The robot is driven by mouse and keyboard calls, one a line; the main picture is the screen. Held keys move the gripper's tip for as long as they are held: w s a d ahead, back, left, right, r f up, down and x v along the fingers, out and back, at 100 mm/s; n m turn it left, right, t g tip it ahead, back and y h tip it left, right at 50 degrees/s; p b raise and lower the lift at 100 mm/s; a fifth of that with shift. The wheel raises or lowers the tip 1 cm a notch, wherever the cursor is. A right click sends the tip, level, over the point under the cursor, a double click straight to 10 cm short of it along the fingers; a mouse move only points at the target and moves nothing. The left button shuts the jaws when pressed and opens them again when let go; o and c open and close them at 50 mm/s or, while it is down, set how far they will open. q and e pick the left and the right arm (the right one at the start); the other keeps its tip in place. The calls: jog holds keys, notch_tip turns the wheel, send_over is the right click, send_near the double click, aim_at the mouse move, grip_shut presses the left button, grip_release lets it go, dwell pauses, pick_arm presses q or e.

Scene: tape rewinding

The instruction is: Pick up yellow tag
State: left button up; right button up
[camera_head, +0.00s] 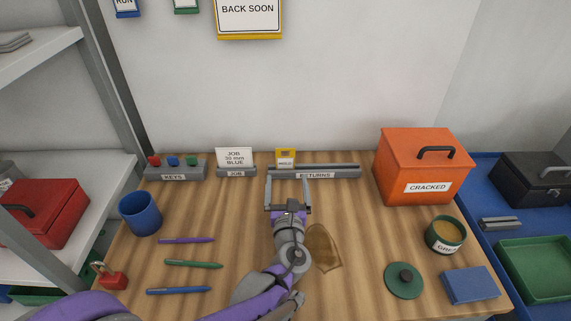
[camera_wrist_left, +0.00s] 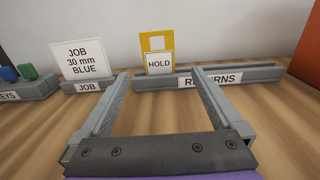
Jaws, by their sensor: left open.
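The yellow tag (camera_head: 285,155) stands upright in the left part of the grey RETURNS rack (camera_head: 340,173) at the back of the table. In the left wrist view the yellow tag (camera_wrist_left: 156,41) carries a white HOLD label and shows between and beyond my fingers. My left gripper (camera_head: 289,178) is open and empty, low over the table, with its fingers pointing at the rack just in front of the tag. It also shows in the left wrist view (camera_wrist_left: 160,84), fingers wide apart. My right gripper is not in view.
The JOB card (camera_head: 235,157) and KEYS rack (camera_head: 176,171) stand left of the RETURNS rack. An orange CRACKED box (camera_head: 420,167) stands at the right. Several pens and a blue cup (camera_head: 140,214) lie left; a grease tin (camera_head: 446,235) and green lid (camera_head: 403,281) sit right.

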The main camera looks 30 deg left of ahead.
aim_at(285, 160)
pick_arm(q)
jog(key=x, duration=0.9)
jog(key=shift+a+r, duration=0.15)
jog(key=shift+a, duration=0.05)
jog(key=shift+s, duration=0.1)
jog(key=c, duration=1.4)
jog(key=shift+o, duration=0.2)
notch_tip(285, 160, up, 10)
jog(key=shift+r+p, duration=0.1)
jog(key=shift+p, duration=0.95)
